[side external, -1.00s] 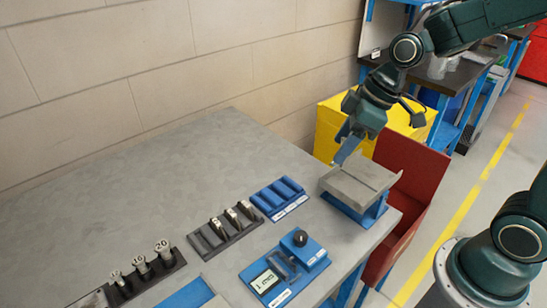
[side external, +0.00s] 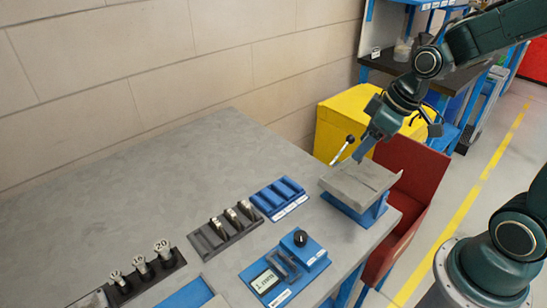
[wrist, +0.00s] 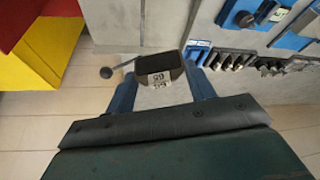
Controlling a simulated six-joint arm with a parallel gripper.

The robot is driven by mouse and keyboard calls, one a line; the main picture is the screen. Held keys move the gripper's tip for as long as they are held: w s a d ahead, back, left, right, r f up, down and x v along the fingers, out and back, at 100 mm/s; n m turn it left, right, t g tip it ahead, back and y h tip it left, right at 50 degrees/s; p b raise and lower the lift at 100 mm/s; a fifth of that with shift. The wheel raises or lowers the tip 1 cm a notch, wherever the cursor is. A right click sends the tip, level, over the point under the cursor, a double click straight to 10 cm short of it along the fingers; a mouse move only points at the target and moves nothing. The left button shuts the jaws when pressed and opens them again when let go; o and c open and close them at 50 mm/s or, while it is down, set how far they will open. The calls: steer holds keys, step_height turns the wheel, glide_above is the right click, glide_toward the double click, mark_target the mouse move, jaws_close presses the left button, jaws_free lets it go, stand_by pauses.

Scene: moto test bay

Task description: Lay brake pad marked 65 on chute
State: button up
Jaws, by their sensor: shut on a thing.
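My gripper (side external: 363,155) is tilted down near the back edge of the chute (side external: 360,185), a grey sloping plate on a blue stand at the table's right end. The pad is hard to make out in the side view. The grey chute plate (wrist: 165,25) lies beyond the pad in the wrist view. I cannot tell whether the pad touches it.
A black-knobbed lever (side external: 342,150) stands beside the chute's back edge. Blue slots (side external: 278,198), a dark rack with pads (side external: 225,228) and a blue display unit (side external: 284,268) are on the table. A yellow cabinet (side external: 340,120) and red bin (side external: 410,180) stand close by.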

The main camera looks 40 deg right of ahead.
steer(key=shift+f, duration=2.8)
steer(key=shift+f, duration=1.1)
stand_by(0.6)
steer(key=o, duration=1.2)
steer(key=shift+r, duration=0.2)
steer(key=shift+r, duration=3.3)
steer(key=shift+r, duration=0.1)
